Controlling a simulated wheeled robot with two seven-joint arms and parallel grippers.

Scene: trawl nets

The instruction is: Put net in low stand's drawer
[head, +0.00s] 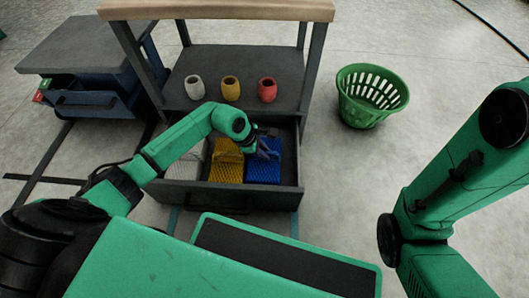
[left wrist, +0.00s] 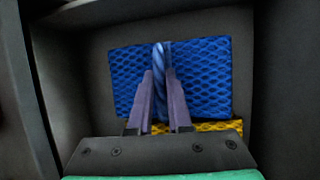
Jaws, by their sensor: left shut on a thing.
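The low stand's drawer (head: 195,192) is pulled open. A white net (head: 190,160), a yellow net (head: 226,166) and a blue net (head: 262,170) lie in it side by side. In the left wrist view the blue net (left wrist: 205,75) lies flat against the drawer floor (left wrist: 75,65), with the yellow net (left wrist: 222,128) at its edge. My left gripper (head: 266,150) reaches into the drawer at the blue net. Its fingers (left wrist: 160,95) are shut on the blue net's raised rope-like handle. My right gripper is out of view; only my right arm shows.
Grey, yellow and red pots (head: 231,89) stand on the shelf (head: 245,60) above the drawer. A green basket (head: 371,97) stands on the floor to the right. A dark cabinet (head: 85,45) stands at the left. The floor right of the stand is otherwise clear.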

